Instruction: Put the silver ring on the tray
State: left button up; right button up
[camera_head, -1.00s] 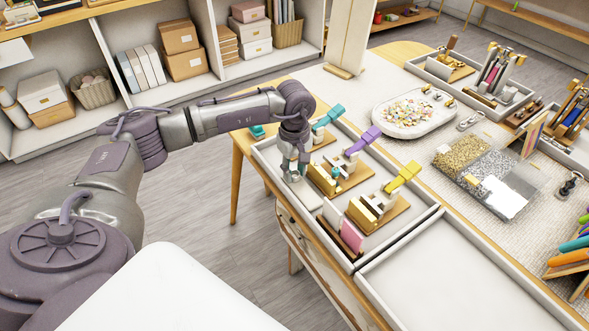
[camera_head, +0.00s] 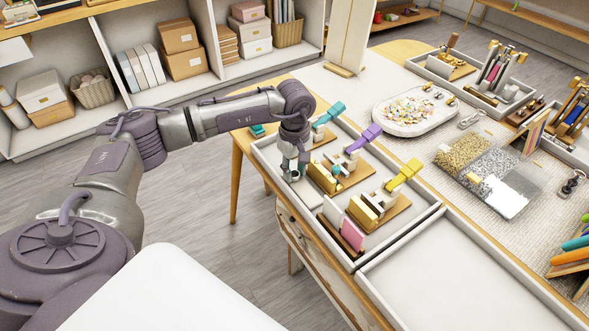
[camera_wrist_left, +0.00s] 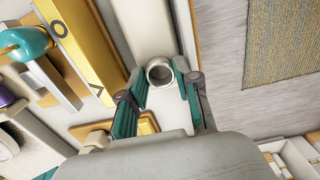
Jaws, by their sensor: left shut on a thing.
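The silver ring (camera_wrist_left: 160,84), a thick metal band, is between the fingertips of my left gripper (camera_wrist_left: 162,80) in the left wrist view. The gripper is shut on it, with a teal-sided finger at each side. In the head view my left gripper (camera_head: 291,176) points down at the left side of a shallow white-walled tray (camera_head: 387,247), low over a pale flat strip (camera_head: 308,200). The ring is too small to make out clearly there. Whether it touches the strip is unclear. My right gripper is not in view.
Wooden stands with a teal clamp (camera_head: 329,113), a purple clamp (camera_head: 364,138) and a yellow clamp (camera_head: 404,174) stand close to my gripper. An empty white tray (camera_head: 460,275) lies in front. An oval white tray (camera_head: 390,128) of beads stands behind.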

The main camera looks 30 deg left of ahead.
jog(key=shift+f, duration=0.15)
pick_arm(q)
jog(key=o, duration=1)
jog(key=shift+f, duration=0.1)
jog(key=shift+o, duration=0.2)
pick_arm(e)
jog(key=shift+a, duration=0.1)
